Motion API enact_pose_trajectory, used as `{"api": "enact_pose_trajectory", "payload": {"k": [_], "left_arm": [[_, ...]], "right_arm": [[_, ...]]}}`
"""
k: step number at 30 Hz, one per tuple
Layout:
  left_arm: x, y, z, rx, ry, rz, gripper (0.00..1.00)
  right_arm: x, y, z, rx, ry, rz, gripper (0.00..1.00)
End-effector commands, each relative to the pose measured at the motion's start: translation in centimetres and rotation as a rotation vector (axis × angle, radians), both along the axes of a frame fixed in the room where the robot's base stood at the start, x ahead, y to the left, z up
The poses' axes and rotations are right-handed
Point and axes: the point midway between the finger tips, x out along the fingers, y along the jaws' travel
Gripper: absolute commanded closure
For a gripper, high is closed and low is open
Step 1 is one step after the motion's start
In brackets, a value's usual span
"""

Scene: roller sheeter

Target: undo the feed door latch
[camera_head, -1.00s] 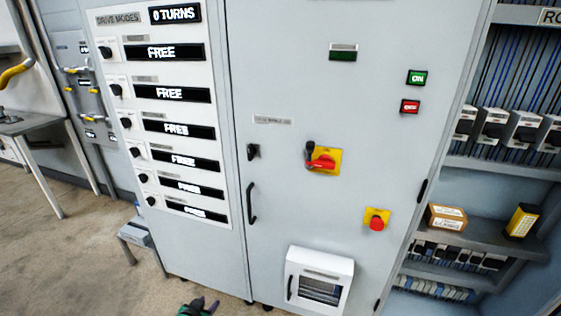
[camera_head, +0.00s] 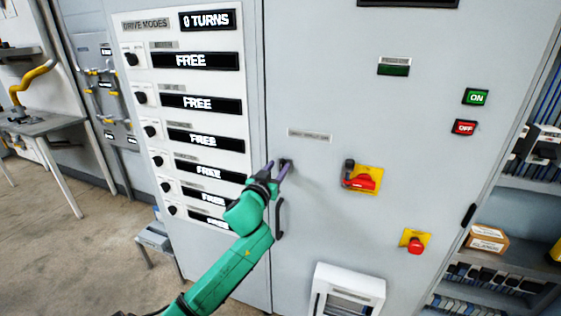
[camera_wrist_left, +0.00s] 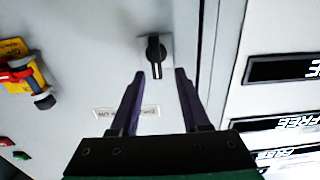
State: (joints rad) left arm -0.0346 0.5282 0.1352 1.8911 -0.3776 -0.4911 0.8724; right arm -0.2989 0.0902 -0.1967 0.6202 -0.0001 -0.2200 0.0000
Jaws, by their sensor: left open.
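The latch, a small black turn knob on a grey plate, sits on the grey cabinet door (camera_head: 330,205). In the head view the knob (camera_head: 286,161) is partly hidden by my left gripper (camera_head: 278,166). The left wrist view shows the knob (camera_wrist_left: 155,52) clearly, its black grip pointing along the fingers. My left gripper (camera_wrist_left: 159,74) is open, its two dark purple fingers to either side of the knob's line. The fingertips seem just short of the plate; contact cannot be told. My right gripper is not in view.
A black door handle (camera_head: 280,218) is just below the knob. A red rotary switch on a yellow plate (camera_head: 363,180) and a red emergency button (camera_head: 414,244) are to the right. Drive mode displays (camera_head: 206,61) fill the left panel. A white hooded box (camera_head: 349,281) juts out low.

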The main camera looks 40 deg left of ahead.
Motion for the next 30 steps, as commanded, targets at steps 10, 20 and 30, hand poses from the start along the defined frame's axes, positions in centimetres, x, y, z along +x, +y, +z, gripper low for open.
{"api": "enact_pose_trajectory", "payload": {"k": [10, 20, 30], "left_arm": [[2.2, 0.7, -0.1, -0.001, 0.001, -0.001, 0.54], [2.1, 0.7, -0.1, -0.002, 0.002, -0.001, 1.00], [2.1, 0.6, -0.2, 0.036, 0.016, -0.001, 1.00]], "right_arm": [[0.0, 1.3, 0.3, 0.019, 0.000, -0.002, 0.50], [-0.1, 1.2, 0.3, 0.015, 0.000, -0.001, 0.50], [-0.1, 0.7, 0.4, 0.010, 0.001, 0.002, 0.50]]}}
